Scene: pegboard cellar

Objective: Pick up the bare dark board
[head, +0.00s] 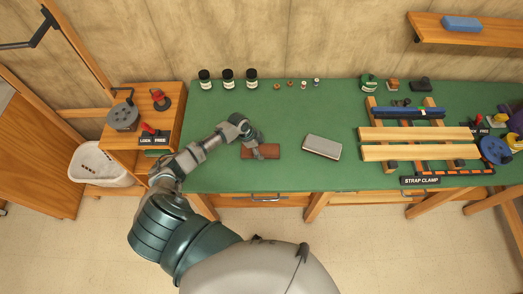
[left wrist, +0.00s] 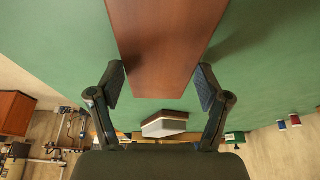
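A bare reddish-brown board (head: 261,154) lies flat on the green bench top, near its front edge. It also shows in the left wrist view, where the board (left wrist: 165,40) runs from the top edge down between my fingers. My left gripper (head: 262,146) is over this board in the head view. In the left wrist view my left gripper (left wrist: 161,86) is open, with one finger on each side of the board's end. I cannot tell whether the fingers touch it. My right gripper is not in view.
A grey-topped block (head: 322,146) with a brown base lies to the right on the green bench (head: 230,110). Further right is a rack with pale planks (head: 415,134). Dark jars (head: 228,78) stand at the back. A white bin (head: 95,165) is at the left.

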